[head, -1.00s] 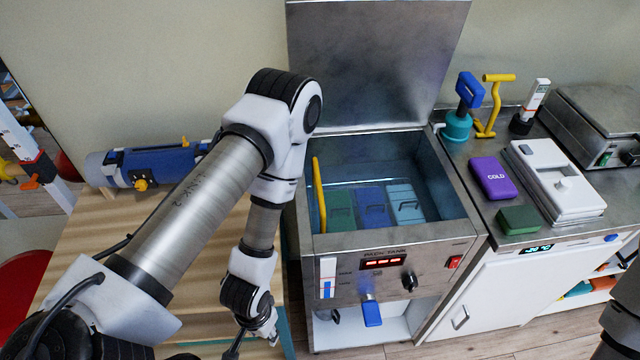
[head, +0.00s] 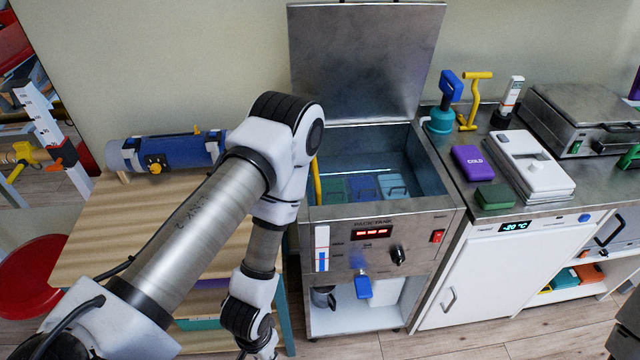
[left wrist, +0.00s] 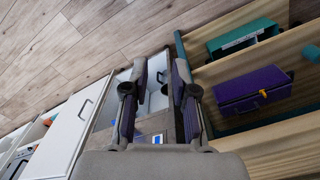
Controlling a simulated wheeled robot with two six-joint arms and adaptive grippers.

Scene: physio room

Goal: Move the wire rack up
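The open steel pack tank (head: 428,170) holds water with green, blue and light-blue packs (head: 362,188) in it. A yellow bar-like handle (head: 316,182) stands up at the tank's left inner side, partly behind my arm. I cannot make out the wires of a rack under the packs. My left gripper is low in front of the tank's left side, cut off at the bottom of the head view. In the left wrist view the left gripper (left wrist: 160,68) is open, with nothing between its fingers. My right gripper is not in view.
The tank's lid (head: 365,60) stands raised at the back. A wooden shelf unit (head: 135,215) with a blue cylinder (head: 165,153) on top is left of the tank. The right-hand counter holds a purple cold pack (head: 473,162), a green block (head: 495,197) and a white device (head: 533,165).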

